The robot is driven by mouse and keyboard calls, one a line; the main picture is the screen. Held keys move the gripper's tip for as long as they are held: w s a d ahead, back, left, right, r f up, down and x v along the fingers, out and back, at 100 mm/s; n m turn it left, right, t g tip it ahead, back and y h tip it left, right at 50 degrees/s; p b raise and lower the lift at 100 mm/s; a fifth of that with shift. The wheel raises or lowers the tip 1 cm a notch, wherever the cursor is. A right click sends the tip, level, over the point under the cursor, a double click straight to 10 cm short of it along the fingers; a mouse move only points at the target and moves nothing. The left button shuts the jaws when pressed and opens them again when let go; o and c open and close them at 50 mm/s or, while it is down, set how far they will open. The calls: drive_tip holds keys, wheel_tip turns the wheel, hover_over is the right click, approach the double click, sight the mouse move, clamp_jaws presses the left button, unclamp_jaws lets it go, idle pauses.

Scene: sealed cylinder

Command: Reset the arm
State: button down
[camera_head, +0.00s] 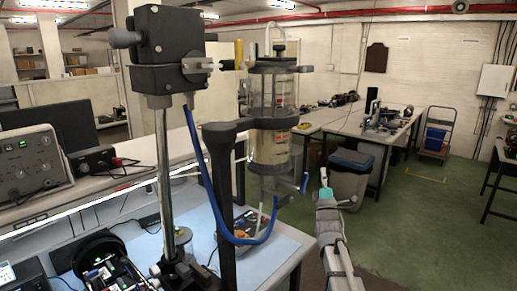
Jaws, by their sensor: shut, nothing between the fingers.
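My arm rises from the bottom edge, right of centre, in the head camera view. My gripper (325,183) is at its far end, with a teal patch near the fingers. It is shut and empty, and its fingers are small in the picture. A sealed glass cylinder (271,148) with dark end caps stands upright to the left of my gripper, held by a dark ring clamp (226,132). My gripper appears apart from the cylinder, just right of its lower end.
A blue hose (206,190) loops below the cylinder. A metal stand (163,180) carries a dark box (167,48) at left. A bench (290,245) holds instruments. A grey bin (349,178) stands behind my gripper. Green floor (420,220) is open at right.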

drive_tip(key=s+a+f+m+g, duration=0.1)
drive_tip(key=s+f+m+g, duration=0.1)
drive_tip(key=f+m+g, duration=0.65)
drive_tip(key=s+a+f+m+g, duration=0.15)
drive_tip(key=f+g, duration=0.45)
drive_tip(key=f, duration=0.7)
drive_tip(key=s+a+f+m+g, duration=0.1)
drive_tip(key=s+f+m+g, duration=0.3)
drive_tip(key=s, duration=0.8)
drive_tip(key=s+a+f+m+g, duration=0.1)
drive_tip(key=s+f+m+g, duration=0.4)
drive_tip(key=s+g, duration=0.4)
drive_tip(key=s+f, duration=0.1)
drive_tip(key=s, duration=0.2)
drive_tip(key=shift+s+a+f, duration=0.3)
drive_tip(key=shift+s+f, duration=0.1)
